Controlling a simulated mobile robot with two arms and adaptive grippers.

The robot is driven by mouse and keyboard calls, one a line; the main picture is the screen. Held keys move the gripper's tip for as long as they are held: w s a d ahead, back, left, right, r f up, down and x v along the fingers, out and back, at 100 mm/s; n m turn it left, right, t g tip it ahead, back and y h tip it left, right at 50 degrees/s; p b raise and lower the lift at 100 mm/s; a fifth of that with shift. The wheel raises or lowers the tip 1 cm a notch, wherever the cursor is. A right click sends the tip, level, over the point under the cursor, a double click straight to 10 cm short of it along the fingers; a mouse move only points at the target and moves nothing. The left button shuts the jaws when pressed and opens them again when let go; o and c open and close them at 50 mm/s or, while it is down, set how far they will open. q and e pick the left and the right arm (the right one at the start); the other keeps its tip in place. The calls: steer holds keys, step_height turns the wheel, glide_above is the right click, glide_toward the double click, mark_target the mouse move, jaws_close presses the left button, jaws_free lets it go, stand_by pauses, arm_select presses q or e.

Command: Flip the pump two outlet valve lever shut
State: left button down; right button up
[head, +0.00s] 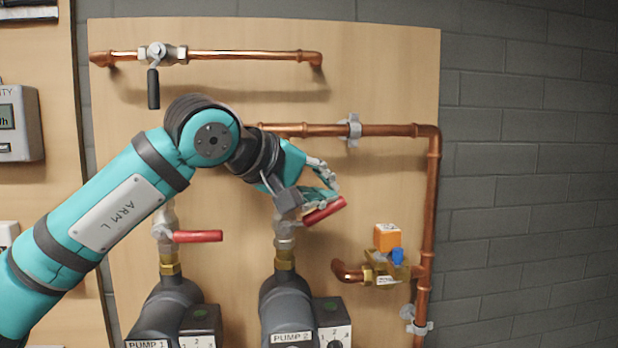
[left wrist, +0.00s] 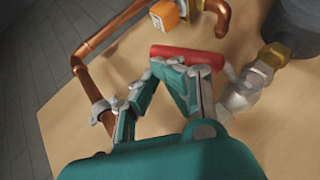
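The pump two outlet valve (head: 285,228) sits on the pipe above the black pump marked PUMP 2 (head: 288,300). Its red lever (head: 325,211) points right and slants up toward its free end. The lever also shows in the left wrist view (left wrist: 188,54), with the metal valve body to its right. My left gripper (head: 330,190) is just above the lever. In the left wrist view my left gripper's fingers (left wrist: 157,72) come together at the tips, beside the lever's free end, close to it or touching; the lever does not look clasped. My right gripper is not in view.
The pump one valve's red lever (head: 198,236) lies level, below my left arm. A black-handled valve (head: 155,80) hangs on the top copper pipe. A copper pipe (head: 431,200) and an orange-capped fitting (head: 387,237) stand right of the lever. A grey brick wall is at right.

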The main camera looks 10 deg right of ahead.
mark_target(333, 204)
arm_select(q)
steer(key=shift+w+d+f+b, duration=0.1)
steer(key=shift+d+f+b, duration=0.25)
steer(key=shift+f, duration=0.4)
steer(key=shift+d+f, duration=0.3)
steer(key=shift+d+f+b, duration=0.2)
steer(key=shift+f+b, duration=0.05)
steer(key=shift+b, duration=0.3)
steer(key=shift+d+f, duration=0.1)
steer(key=shift+f, duration=0.05)
stand_by(1.1)
stand_by(1.1)
stand_by(0.6)
